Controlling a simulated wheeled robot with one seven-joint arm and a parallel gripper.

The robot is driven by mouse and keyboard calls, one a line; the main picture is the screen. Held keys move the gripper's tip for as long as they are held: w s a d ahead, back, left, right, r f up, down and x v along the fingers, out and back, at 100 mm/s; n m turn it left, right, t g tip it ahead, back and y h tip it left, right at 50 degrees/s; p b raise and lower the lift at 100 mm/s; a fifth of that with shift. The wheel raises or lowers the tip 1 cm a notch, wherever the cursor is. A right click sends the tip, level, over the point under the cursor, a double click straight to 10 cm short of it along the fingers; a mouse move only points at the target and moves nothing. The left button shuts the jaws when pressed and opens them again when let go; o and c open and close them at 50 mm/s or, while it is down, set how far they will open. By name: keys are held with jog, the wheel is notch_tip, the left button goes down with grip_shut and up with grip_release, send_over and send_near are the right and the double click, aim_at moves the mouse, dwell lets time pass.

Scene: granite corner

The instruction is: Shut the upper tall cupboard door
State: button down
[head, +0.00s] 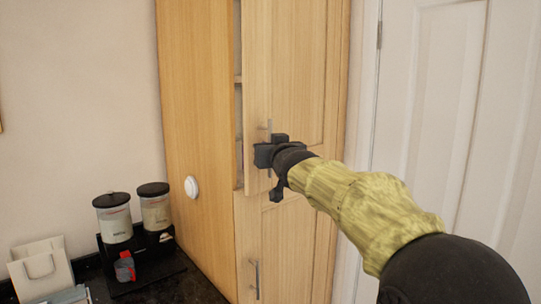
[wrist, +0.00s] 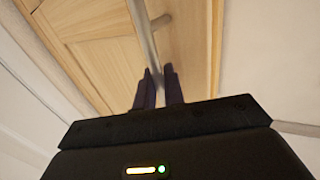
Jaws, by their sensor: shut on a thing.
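The upper tall cupboard door (head: 291,65) is light wood and stands slightly ajar. A dark gap with shelf edges shows along its left edge in the head view. Its metal bar handle (head: 268,127) is partly hidden by my gripper (head: 264,156). In the wrist view the handle (wrist: 144,35) runs down between the two dark fingers of my gripper (wrist: 159,80), which are shut on it. The door panel (wrist: 100,55) lies beyond the fingers.
The lower cupboard door (head: 290,245) looks shut, with its own handle (head: 254,279). A white door (head: 450,100) stands to the right. Two lidded jars (head: 115,220) on a black stand, a red-capped bottle (head: 125,268) and a white bag (head: 42,266) sit on the dark counter at left.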

jog(key=shift+w+r, duration=0.1)
jog(key=shift+w, duration=0.05)
dwell(0.4)
jog(key=c, duration=1.6)
grip_release()
jog(key=shift+a, duration=0.1)
jog(key=shift+s+d+b, duration=0.2)
jog(key=shift+s+b, duration=0.1)
jog(key=shift+s, duration=0.1)
jog(key=v, duration=1.6)
jog(key=shift+s+a, duration=0.2)
jog(key=shift+s, duration=0.1)
